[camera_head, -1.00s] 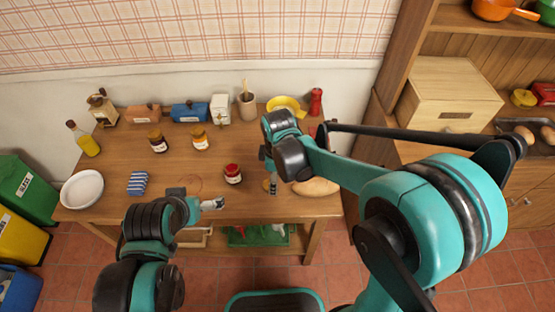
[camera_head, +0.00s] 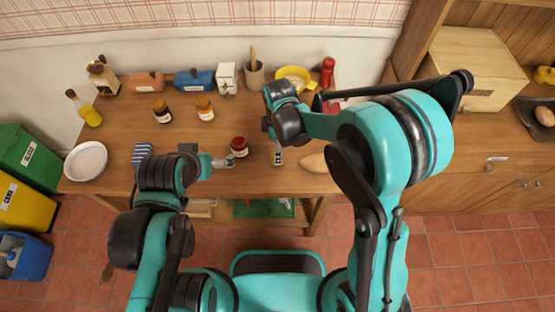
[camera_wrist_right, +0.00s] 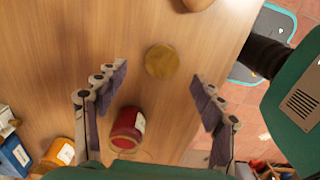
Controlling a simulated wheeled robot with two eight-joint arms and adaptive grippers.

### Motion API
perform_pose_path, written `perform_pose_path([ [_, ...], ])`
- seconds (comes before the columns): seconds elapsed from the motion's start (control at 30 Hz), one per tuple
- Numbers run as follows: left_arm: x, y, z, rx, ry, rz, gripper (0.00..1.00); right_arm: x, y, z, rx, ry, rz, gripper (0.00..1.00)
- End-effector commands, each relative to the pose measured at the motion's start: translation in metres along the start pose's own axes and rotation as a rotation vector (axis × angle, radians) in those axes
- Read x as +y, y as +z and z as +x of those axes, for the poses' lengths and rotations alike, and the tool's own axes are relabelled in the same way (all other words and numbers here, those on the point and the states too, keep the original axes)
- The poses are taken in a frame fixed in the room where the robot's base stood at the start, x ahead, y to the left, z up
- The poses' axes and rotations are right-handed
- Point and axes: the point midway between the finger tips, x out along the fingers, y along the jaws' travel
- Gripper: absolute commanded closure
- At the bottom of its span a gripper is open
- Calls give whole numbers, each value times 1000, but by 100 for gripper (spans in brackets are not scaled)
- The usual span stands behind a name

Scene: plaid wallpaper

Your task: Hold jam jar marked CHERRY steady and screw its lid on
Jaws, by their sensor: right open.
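A jam jar with red contents and a white label (camera_head: 239,145) stands near the table's front edge; its label is not legible. It also shows in the right wrist view (camera_wrist_right: 124,131), with no lid seen on it. A flat round gold lid (camera_wrist_right: 162,60) lies on the wood. My right gripper (camera_wrist_right: 160,82) is open and empty above the table, the lid between its fingertips in that view, the jar nearer one finger. In the head view my right gripper (camera_head: 278,156) is right of the jar. My left gripper (camera_head: 229,161) is close at the jar's front left; contact and opening are unclear.
A dark jar (camera_head: 160,109) and an amber jar (camera_head: 204,108) stand farther back. A striped cloth (camera_head: 142,152) and white bowl (camera_head: 86,161) lie left. A bread-like item (camera_head: 314,163) lies right of my right gripper. Boxes and bottles line the back.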

Motion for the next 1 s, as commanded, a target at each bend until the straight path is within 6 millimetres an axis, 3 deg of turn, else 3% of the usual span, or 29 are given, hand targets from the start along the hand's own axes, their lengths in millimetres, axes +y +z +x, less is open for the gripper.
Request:
perform_pose_path([
  [0.27,0,0,0,0,0,0,0,0,0,1,0,0,0,31],
  [0.67,0,16,22,0,0,0,0,-3,-2,51,0,0,1,31],
  [1.0,0,14,20,0,0,0,0,-4,-2,51,0,0,0,31],
])
